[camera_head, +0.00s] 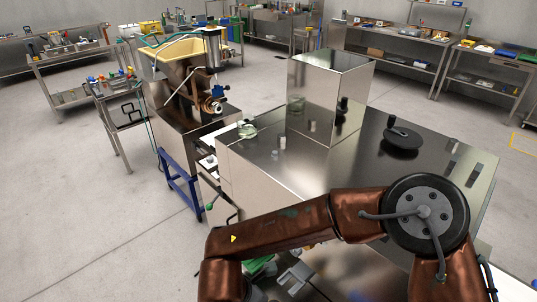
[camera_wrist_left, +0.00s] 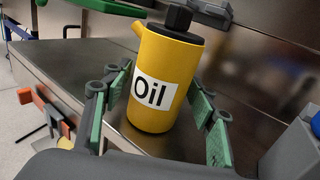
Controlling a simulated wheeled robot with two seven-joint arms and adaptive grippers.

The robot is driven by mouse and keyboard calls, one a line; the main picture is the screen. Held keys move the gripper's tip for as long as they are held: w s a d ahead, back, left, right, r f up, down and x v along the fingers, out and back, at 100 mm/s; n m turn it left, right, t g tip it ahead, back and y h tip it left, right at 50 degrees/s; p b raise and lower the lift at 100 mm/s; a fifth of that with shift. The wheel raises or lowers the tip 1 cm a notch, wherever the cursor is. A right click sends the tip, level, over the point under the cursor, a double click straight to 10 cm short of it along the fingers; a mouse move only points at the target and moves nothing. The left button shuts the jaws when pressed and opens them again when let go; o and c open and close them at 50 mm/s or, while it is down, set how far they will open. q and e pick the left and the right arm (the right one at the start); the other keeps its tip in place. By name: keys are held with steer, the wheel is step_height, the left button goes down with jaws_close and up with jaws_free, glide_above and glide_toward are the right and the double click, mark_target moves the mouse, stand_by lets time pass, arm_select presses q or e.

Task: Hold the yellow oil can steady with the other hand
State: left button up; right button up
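The yellow oil can (camera_wrist_left: 155,75) stands upright on a dark metal surface (camera_wrist_left: 75,62) in the left wrist view. I see gaps between the pads and the can, and no clear grip. In the head view the can is not visible, and a copper arm of mine covers the near area. I cannot make out my right gripper in either view.
A shiny metal machine (camera_head: 265,160) with a tall box (camera_head: 328,92) and a black handle (camera_head: 402,137) fills the middle. A machine with a cream hopper (camera_head: 182,50) stands behind left. Workbenches (camera_head: 400,38) line the back. Grey floor (camera_head: 60,180) is open at left.

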arm_select(q)
steer(key=shift+o, duration=0.9)
